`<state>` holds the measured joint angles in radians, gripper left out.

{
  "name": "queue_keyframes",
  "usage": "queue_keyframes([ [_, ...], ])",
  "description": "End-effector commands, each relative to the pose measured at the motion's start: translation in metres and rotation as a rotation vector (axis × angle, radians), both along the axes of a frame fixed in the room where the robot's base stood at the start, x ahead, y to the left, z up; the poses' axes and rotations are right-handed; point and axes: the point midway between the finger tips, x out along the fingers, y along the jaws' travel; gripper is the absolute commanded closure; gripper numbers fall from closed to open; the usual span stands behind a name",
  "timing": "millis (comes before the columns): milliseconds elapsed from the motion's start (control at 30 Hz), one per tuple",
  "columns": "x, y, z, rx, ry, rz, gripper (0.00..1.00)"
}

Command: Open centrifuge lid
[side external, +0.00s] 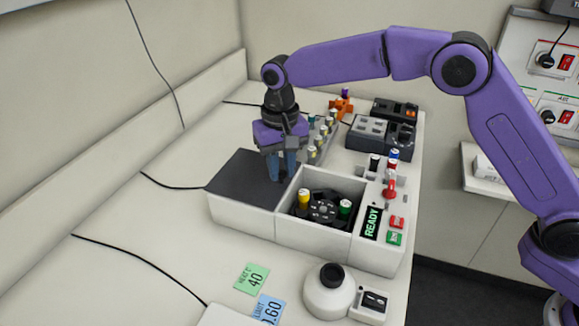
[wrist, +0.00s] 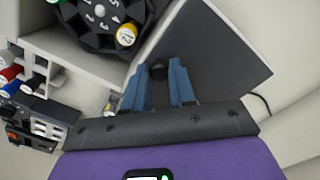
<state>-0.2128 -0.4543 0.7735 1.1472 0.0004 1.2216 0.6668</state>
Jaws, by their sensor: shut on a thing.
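The centrifuge (side external: 285,235) is a white box on the bench with a READY display. Its dark flat lid (side external: 240,182) lies over the left part of the box, clear of the rotor well. The black rotor (side external: 323,208) shows in the uncovered well, with a yellow-capped tube (side external: 304,199) and a green-capped tube (side external: 345,208) in it. My gripper (side external: 282,172) points down at the lid's right part, its blue fingers shut on the small dark lid knob (wrist: 158,71). In the wrist view the lid (wrist: 220,50) extends to the right of the fingers.
A rack of capped tubes (side external: 322,138) stands behind the centrifuge, near grey devices (side external: 381,132). Red and green buttons (side external: 395,231) are at the front right. A white round device (side external: 328,292) and note cards (side external: 252,279) lie in front. The bench at left is mostly free.

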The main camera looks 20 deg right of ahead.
Motion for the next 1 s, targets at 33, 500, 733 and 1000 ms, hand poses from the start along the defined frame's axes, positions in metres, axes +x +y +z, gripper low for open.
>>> queue_keyframes([
  [33,0.002,0.0,0.001,0.001,-0.004,-0.001,1.0],
  [500,0.002,0.0,0.001,0.001,-0.004,-0.001,0.5],
  [733,0.001,0.0,0.001,0.001,-0.002,-0.001,0.5],
  [1000,0.001,0.001,0.028,0.003,-0.005,0.001,0.5],
])
